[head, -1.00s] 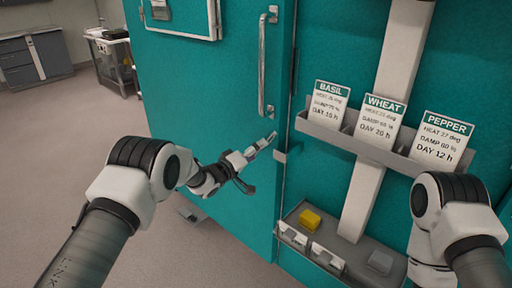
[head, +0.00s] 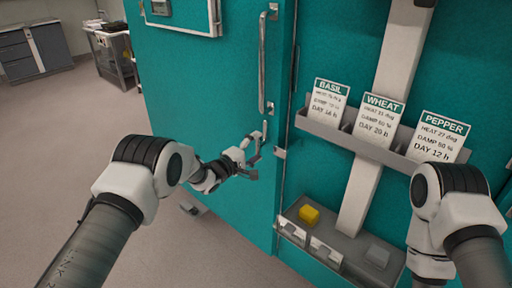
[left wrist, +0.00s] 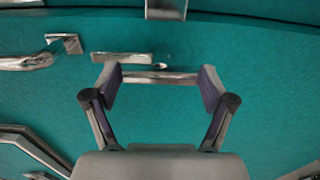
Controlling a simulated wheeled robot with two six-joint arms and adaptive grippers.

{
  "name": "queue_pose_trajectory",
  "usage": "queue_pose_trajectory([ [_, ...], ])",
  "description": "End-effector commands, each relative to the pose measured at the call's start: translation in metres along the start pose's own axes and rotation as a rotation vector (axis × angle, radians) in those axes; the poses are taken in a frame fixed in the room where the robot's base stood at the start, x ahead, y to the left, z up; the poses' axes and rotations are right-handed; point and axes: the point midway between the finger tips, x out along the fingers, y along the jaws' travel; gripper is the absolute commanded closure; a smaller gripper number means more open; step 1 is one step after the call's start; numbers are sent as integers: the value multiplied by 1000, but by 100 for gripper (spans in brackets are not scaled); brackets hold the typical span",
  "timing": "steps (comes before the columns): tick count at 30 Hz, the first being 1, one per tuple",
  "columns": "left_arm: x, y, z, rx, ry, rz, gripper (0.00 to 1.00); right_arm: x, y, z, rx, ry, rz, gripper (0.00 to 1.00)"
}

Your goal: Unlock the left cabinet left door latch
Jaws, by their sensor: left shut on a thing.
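The teal cabinet's left door (head: 225,90) looks closed or nearly so and carries a long vertical metal handle (head: 263,65). Below that handle, my left gripper (head: 256,143) is at the latch, near the door's right edge. In the left wrist view, the fingers of my left gripper (left wrist: 160,85) are spread around a short metal latch bar (left wrist: 160,77) and shut on its ends. A flat metal piece (left wrist: 122,58) lies beside the bar on the teal face. My right gripper is out of sight; only my right arm shows.
A grey rack to the right holds the BASIL (head: 327,103), WHEAT (head: 378,118) and PEPPER (head: 440,137) cards. Below it, a grey tray (head: 350,262) has a yellow block (head: 309,214). Open floor lies at left, with a cart (head: 115,60) behind.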

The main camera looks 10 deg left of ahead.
Motion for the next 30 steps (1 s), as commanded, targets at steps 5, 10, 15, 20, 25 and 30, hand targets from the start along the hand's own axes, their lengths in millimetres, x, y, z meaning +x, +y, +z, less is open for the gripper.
queue_pose_trajectory([
  [5,0,-1,1,-6,-1,-2,80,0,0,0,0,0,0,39],
  [10,0,-1,1,-6,-1,-2,80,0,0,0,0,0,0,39],
  [15,0,-1,0,-5,0,-1,0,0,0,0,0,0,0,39],
  [20,0,0,0,-4,0,-1,0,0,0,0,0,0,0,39],
  [25,-6,0,0,-4,1,-2,0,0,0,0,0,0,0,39],
  [30,-37,0,-1,-6,3,-4,0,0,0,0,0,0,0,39],
])
